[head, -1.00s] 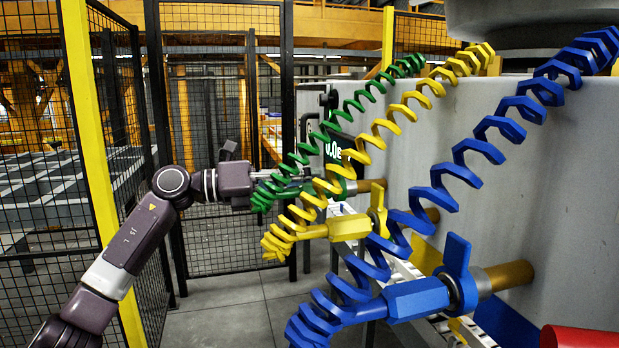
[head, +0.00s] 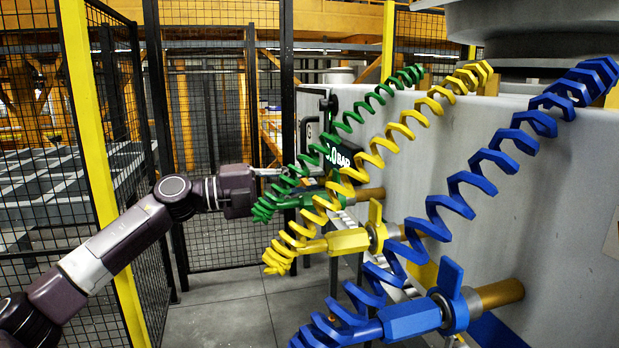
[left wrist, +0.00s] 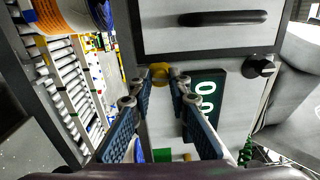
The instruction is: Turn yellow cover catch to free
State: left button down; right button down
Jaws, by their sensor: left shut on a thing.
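The yellow catch (left wrist: 160,72) shows in the left wrist view as a small yellow piece at the lower edge of a grey cover (left wrist: 165,38) with a black bar handle. My left gripper (left wrist: 160,79) is shut on it, with a fingertip on each side. In the head view the left gripper (head: 272,172) reaches in from the left behind the coiled green hose. Its fingertips and the catch are hidden there. The catch's exact turn angle is hard to tell. My right gripper is in neither view.
Coiled green (head: 345,122), yellow (head: 375,150) and blue (head: 470,180) hoses hang close beside the left gripper, before a grey tank wall (head: 520,225). A pressure display (head: 340,158) is just right of it. Mesh fencing (head: 215,110) stands behind. A black knob (left wrist: 259,67) is right of the catch.

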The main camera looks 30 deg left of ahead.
pick_arm(q)
jog(key=shift+n+p, duration=0.35)
jog(key=shift+n, duration=0.75)
jog(key=c, duration=1.8)
grip_release()
jog(key=shift+v, duration=6.05)
